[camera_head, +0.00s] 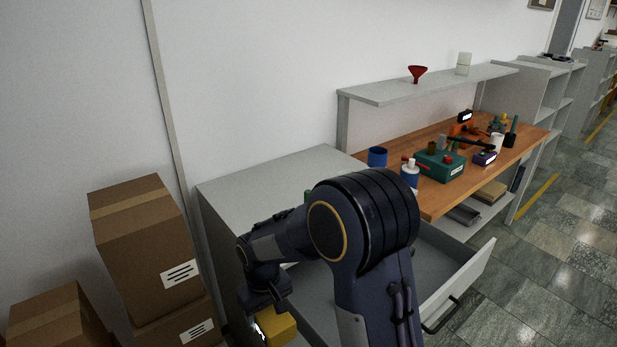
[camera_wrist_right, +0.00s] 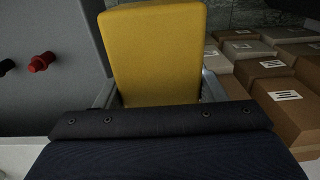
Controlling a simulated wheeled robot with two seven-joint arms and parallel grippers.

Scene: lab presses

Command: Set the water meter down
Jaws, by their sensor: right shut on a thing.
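The water meter (camera_wrist_right: 158,55) is a plain yellow box-shaped body with rounded corners. In the right wrist view it stands between the grey fingers of my right gripper (camera_wrist_right: 160,90), which is shut on it. In the head view, part of the yellow body (camera_head: 277,328) shows below my right gripper (camera_head: 264,304), at the left side of the open drawer (camera_head: 458,285). My left gripper is not in view.
Cardboard boxes (camera_head: 142,235) are stacked left of the grey cabinet (camera_head: 270,185). My right arm hides much of the drawer. A wooden bench (camera_head: 432,208) holds a green box (camera_head: 440,165) and several tools. In the wrist view, a red piece (camera_wrist_right: 42,62) lies against a grey surface.

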